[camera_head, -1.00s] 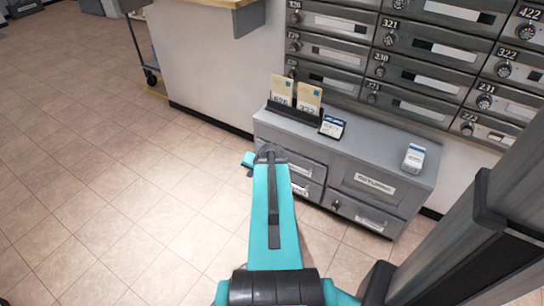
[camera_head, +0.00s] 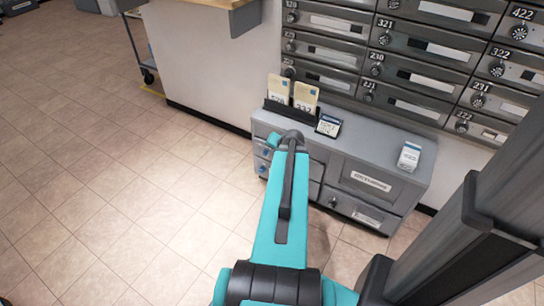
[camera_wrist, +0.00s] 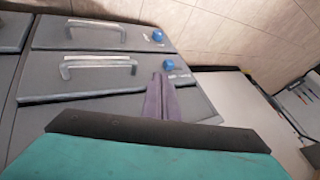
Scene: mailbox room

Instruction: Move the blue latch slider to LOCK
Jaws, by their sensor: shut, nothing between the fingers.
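The wrist view shows two blue latch knobs on the grey cabinet's drawer fronts, one nearer (camera_wrist: 168,64) and one farther (camera_wrist: 157,36). Both also show small at the cabinet's left end in the head view, an upper one (camera_head: 266,153) and a lower one (camera_head: 262,168). Small markings beside them are too blurred to read. My gripper (camera_wrist: 161,77) is shut and empty, its fingertips close beside the nearer knob. I cannot tell whether they touch it. In the head view my arm hides the fingers.
The drawers have metal bar handles, one near (camera_wrist: 98,66) and one farther (camera_wrist: 97,28). The cabinet top (camera_head: 370,148) holds a card rack (camera_head: 290,112), a small dark device (camera_head: 329,125) and a white box (camera_head: 409,155). Mailboxes (camera_head: 400,75) are behind. Open tiled floor (camera_head: 130,190) lies left.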

